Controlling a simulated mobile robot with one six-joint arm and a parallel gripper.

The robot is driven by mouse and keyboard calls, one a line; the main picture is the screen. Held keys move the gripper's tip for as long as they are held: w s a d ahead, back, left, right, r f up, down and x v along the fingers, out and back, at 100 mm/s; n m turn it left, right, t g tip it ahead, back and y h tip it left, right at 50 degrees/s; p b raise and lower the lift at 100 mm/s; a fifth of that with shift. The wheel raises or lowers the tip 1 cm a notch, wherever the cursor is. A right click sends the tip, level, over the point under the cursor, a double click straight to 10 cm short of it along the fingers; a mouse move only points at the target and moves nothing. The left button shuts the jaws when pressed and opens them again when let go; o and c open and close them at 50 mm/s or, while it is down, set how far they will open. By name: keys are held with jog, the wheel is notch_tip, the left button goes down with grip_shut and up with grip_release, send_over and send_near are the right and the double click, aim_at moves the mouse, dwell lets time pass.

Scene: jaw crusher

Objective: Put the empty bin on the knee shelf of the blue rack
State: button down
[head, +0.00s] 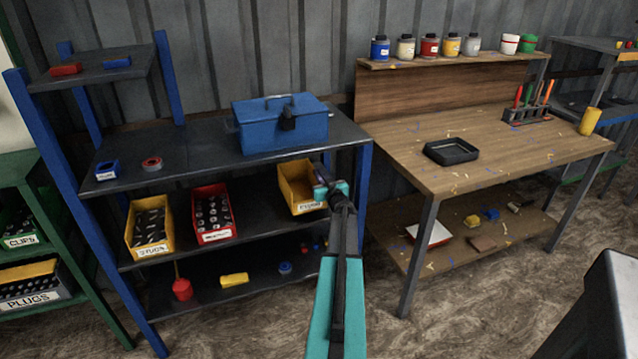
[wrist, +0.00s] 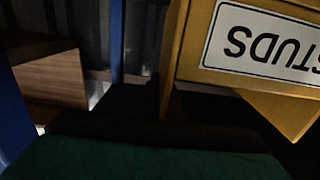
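A yellow bin (head: 294,181) with a white label stands at the right end of the blue rack's (head: 222,264) middle shelf, near its front edge. Its inside looks empty in the head view. The wrist view shows the bin (wrist: 194,52) close up at the upper right, its STUDS label upside down. I cannot tell whether it rests fully on the shelf. My gripper (head: 322,186) is at the bin's right front side, overlapping it in the head view. Its fingertips are not clear, so whether it holds the bin is hidden.
A yellow bin (head: 140,240) and a red bin (head: 217,235), both filled, stand left on the same shelf. A blue toolbox (head: 280,135) is on the shelf above. The rack's right front post (head: 364,185) stands right of my gripper, then a wooden workbench (head: 400,150).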

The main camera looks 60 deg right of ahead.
dwell(0.3)
jog(key=shift+f, duration=1.85)
jog(key=c, duration=2)
grip_release()
jog(key=v, duration=1.2)
jog(key=shift+b, duration=0.45)
